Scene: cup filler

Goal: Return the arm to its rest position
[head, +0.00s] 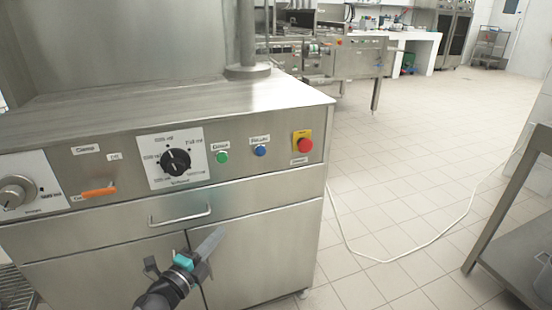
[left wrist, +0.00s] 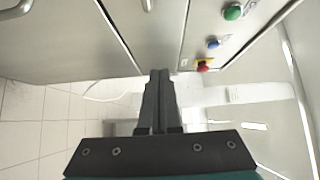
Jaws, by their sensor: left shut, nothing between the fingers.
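In the left wrist view the closed dark fingers of the left gripper (left wrist: 160,74) point toward the machine's front. I cannot tell the exact gap between the fingers and the machine. My right gripper is in neither view.
The panel has a black dial (head: 175,161), a green button (head: 222,157), a blue button (head: 260,151) and a red emergency button (head: 304,145). A steel table (head: 512,220) stands at the right. A white cable (head: 405,254) lies on the open tiled floor.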

